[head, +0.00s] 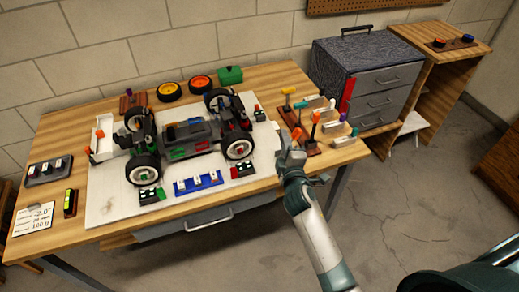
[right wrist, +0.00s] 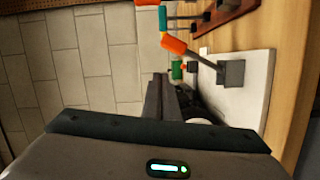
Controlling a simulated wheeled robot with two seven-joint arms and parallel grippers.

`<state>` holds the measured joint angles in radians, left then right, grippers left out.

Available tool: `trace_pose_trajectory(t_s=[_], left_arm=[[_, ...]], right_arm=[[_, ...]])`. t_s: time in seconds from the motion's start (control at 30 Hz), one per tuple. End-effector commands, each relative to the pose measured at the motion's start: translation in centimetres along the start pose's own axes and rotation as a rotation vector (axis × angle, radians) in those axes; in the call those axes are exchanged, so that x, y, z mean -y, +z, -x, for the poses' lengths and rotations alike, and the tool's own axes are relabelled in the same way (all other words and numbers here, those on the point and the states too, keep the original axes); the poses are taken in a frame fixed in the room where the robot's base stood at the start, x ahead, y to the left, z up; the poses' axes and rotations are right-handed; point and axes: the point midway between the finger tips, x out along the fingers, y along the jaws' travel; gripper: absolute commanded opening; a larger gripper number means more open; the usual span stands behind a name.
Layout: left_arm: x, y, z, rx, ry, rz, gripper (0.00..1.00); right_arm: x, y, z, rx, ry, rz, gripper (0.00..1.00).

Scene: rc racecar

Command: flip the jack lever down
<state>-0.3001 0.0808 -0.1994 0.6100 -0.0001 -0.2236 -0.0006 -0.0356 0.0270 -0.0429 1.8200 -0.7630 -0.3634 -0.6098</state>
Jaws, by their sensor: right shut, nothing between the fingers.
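The jack lever (right wrist: 205,58) shows in the right wrist view as a dark rod with an orange grip, slanting up from a grey block on the white board. Its orange grip (head: 296,134) appears to be the one just above my right gripper in the head view, standing up at the board's right edge. My right gripper (head: 290,157) is shut and empty beside the lever. In the right wrist view its closed fingers (right wrist: 161,82) are apart from the orange grip. The gripper hides part of the lever's base in the head view. My left gripper is not in view.
The RC car (head: 190,135) sits on the white board (head: 105,210) left of my right gripper. A tool rack (head: 325,146) with several coloured handles stands close on the right. A grey drawer cabinet (head: 345,70) is behind it. A green box (head: 230,75) stands at the back.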

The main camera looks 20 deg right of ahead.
Motion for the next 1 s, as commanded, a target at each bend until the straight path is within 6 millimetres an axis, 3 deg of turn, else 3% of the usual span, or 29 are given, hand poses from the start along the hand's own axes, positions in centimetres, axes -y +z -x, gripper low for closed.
trace_pose_trajectory(t_s=[0.2,0.53,1.0], left_arm=[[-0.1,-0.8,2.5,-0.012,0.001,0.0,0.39],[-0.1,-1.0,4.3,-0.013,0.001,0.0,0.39],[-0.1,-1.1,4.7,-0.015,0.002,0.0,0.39]], right_arm=[[-0.9,1.8,-0.4,0.002,-0.041,-0.156,0.0],[-0.5,4.7,-1.1,0.002,-0.103,-0.407,0.0],[0.0,6.1,-1.5,0.002,-0.102,-0.405,0.0]])
